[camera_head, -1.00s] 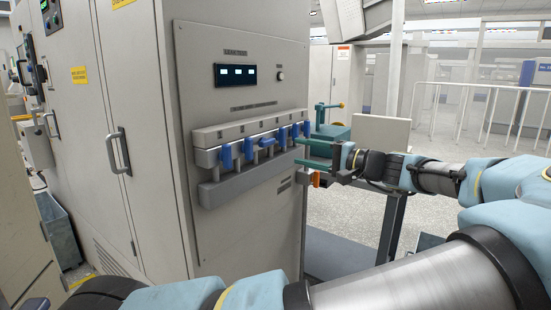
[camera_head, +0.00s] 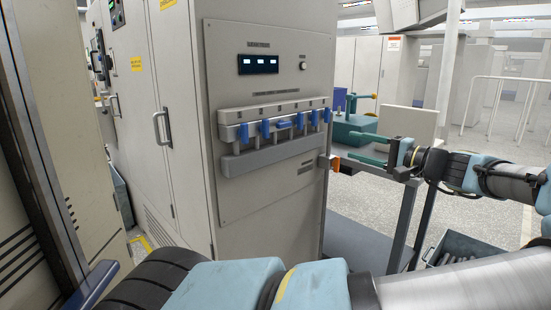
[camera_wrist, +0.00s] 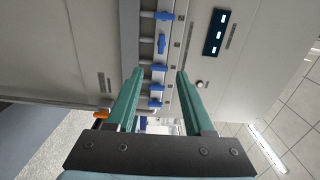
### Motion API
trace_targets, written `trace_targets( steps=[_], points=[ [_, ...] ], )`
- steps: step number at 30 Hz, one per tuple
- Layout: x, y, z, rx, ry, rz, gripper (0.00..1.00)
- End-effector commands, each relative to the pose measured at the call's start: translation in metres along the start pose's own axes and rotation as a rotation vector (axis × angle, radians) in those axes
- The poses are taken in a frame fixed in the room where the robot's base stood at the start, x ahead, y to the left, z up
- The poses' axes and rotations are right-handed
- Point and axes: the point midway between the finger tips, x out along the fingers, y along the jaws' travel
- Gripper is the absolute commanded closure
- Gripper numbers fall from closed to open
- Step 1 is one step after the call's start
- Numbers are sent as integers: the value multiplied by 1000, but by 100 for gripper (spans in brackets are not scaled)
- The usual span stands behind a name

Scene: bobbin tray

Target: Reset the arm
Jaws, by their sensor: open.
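My gripper (camera_head: 368,152) is at the right in the head view, with its green fingers pointing left, to the right of the grey machine cabinet (camera_head: 240,210). In the wrist view my gripper (camera_wrist: 156,74) has its two green fingers spread apart with nothing between them. The rack of blue levers (camera_wrist: 158,68) on the cabinet shows beyond the fingertips, apart from them. In the head view the same levers (camera_head: 265,129) stand in a row above a grey ledge (camera_head: 270,155).
A lit display (camera_head: 258,64) sits above the lever rack. A green unit on a stand (camera_head: 352,128) is behind my gripper. A grey bin (camera_head: 478,245) with several rods stands on the floor at lower right. White railings (camera_head: 505,80) stand farther back, past open floor.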

Motion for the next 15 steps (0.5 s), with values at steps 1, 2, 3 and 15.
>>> trace_targets(
  steps=[1,2,3,15],
  points=[
    [9,3,4,5,-19,16,48],
    [13,5,5,8,-25,25,48],
    [18,8,8,11,-34,37,48],
    [87,56,50,63,-179,244,48]
  ],
)
